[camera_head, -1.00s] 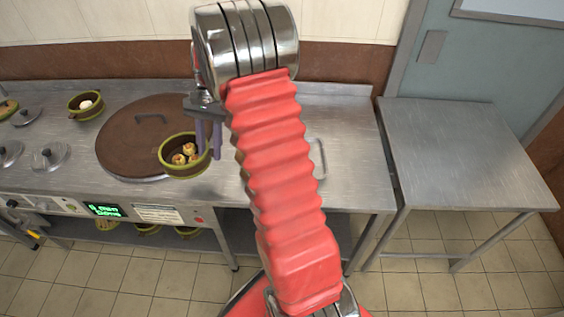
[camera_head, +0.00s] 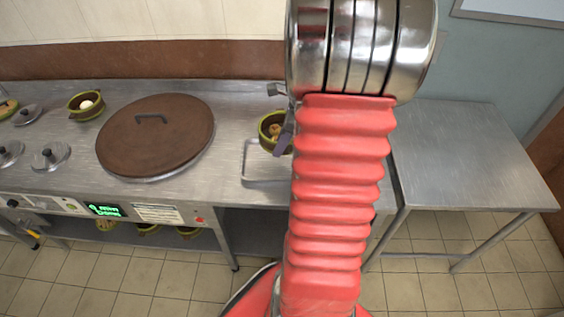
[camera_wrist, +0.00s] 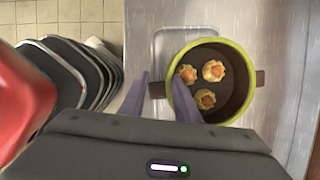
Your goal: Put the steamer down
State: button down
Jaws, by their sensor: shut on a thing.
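The steamer (camera_head: 264,128) is a small round green-rimmed pot with dumplings inside. In the head view it is partly hidden behind my arm, near the right end of the steel counter (camera_head: 225,190). My gripper (camera_head: 284,140) is at its right side in that view. In the wrist view, my gripper (camera_wrist: 160,97) is shut on the left rim of the steamer (camera_wrist: 243,112), and three dumplings show inside. The steamer looks upright.
A large brown lid (camera_head: 155,135) with a handle covers the pot left of the steamer. Another green pot (camera_head: 86,104) with a white bun stands further left, near small metal lids (camera_head: 50,155). A bare steel table (camera_head: 470,150) stands at the right.

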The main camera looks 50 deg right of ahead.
jog(key=shift+s, duration=0.15)
jog(key=shift+f, duration=0.1)
notch_tip(320, 180, down, 6)
dwell(0.5)
jog(key=shift+f, duration=0.15)
jog(key=shift+f, duration=1.75)
jog(key=c, duration=1.3)
grip_release()
jog(key=shift+c, duration=0.2)
